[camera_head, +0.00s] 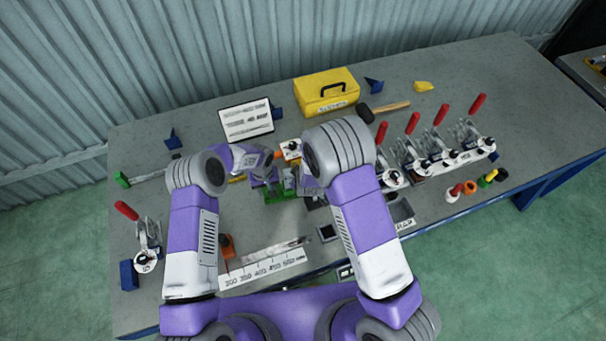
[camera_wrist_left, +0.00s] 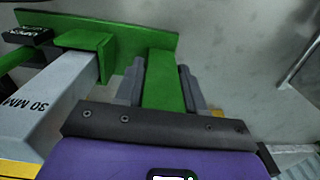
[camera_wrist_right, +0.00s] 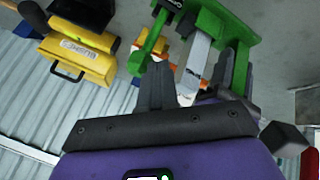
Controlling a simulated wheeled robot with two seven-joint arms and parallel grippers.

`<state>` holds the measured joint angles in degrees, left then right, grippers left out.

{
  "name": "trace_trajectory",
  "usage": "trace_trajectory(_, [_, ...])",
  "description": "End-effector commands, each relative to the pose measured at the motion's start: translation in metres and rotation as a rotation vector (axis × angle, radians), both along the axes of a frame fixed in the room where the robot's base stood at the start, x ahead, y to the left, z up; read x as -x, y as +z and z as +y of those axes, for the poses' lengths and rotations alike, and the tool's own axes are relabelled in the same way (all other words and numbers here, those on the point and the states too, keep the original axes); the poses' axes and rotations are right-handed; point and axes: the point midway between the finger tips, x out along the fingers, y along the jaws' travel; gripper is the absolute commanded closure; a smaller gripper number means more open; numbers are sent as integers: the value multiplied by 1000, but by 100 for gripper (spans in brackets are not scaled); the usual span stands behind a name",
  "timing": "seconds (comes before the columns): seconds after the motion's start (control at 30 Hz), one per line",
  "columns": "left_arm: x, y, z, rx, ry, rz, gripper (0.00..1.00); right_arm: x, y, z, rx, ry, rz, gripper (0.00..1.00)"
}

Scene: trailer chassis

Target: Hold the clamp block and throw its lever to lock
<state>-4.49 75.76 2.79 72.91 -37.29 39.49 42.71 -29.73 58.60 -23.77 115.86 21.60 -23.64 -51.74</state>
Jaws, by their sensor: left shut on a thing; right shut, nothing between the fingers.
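The clamp block has a green base (camera_head: 277,196) and stands on the bench between my two arms. In the left wrist view its green plate (camera_wrist_left: 162,80) sits between the fingers of my left gripper (camera_wrist_left: 160,88), which is shut on it. A grey bar marked 30 MM (camera_wrist_left: 45,105) lies beside it. In the right wrist view, a green lever (camera_wrist_right: 150,38) with a rounded end sticks out from the block. My right gripper (camera_wrist_right: 157,80) is shut and empty, its tips close to the lever; I cannot tell whether they touch. My arms partly hide the block in the head view.
A yellow case (camera_head: 327,95) and a hammer (camera_head: 388,109) stand behind. Several red-handled toggle clamps (camera_head: 440,150) line the right, and one clamp (camera_head: 147,245) stands at left. A white sign (camera_head: 246,121) is at the back. A ruler strip (camera_head: 262,268) lies in front.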

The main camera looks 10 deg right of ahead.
Motion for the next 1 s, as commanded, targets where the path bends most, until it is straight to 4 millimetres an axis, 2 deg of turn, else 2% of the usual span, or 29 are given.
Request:
trace_trajectory(0.77, [0,1,0,0,0,-1,100,-1,0,-15,-101,-6,17,100])
trace_trajectory(1.0, [-1,1,1,-1,0,-1,100,-2,0,-26,-178,-11,26,100])
